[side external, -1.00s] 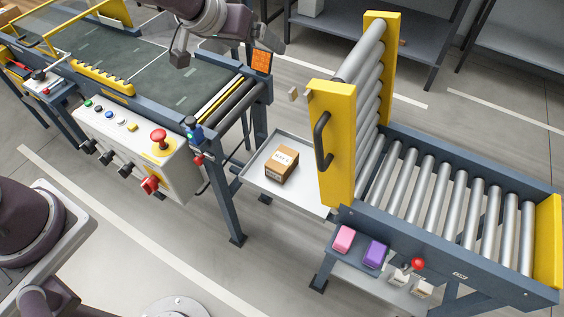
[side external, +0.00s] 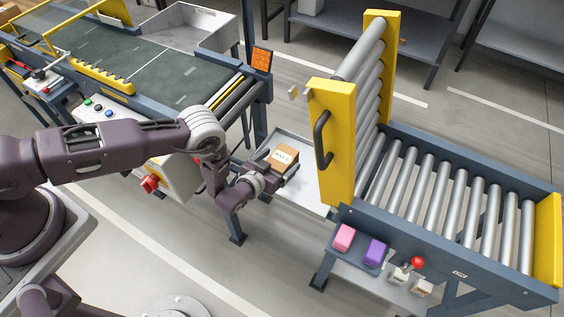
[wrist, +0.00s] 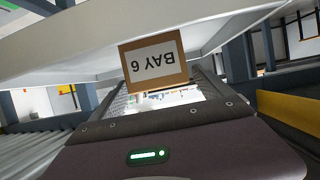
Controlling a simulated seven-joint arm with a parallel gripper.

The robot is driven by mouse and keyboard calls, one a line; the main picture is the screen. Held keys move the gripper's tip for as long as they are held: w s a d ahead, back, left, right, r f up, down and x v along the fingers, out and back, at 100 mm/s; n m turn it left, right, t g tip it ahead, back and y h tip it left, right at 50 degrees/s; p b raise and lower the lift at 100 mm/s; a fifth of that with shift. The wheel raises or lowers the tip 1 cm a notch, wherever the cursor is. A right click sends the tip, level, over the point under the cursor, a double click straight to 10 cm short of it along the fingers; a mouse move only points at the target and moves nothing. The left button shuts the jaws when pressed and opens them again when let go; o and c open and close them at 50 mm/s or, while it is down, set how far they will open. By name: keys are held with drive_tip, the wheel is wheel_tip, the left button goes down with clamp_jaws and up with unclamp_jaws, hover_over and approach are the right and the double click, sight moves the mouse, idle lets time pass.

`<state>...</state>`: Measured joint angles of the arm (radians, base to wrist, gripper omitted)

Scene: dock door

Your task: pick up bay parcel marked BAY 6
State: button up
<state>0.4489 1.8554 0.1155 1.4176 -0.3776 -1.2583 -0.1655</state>
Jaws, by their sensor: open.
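The bay parcel (side external: 287,153), a small brown cardboard box with a white label, sits on the pale tray (side external: 316,203) between the conveyor and the roller gate. In the wrist view the parcel (wrist: 155,62) shows its label upside down, reading BAY 6. My gripper (side external: 281,170) is open, low over the tray on the near side of the parcel, and hides the parcel's lower part in the side view. The wrist view shows the parcel straight ahead of the gripper; I cannot tell whether the jaws touch it.
The yellow gate post (side external: 334,145) with its black handle stands close right of the tray. The conveyor (side external: 180,75) and its control box are on the left. A roller table (side external: 450,200) lies right, with pink (side external: 343,237) and purple (side external: 375,253) blocks on a lower shelf.

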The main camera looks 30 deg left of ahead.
drive_tip(key=shift+x, duration=1.1)
drive_tip(key=c, duration=1.7)
drive_tip(key=shift+r, duration=0.1)
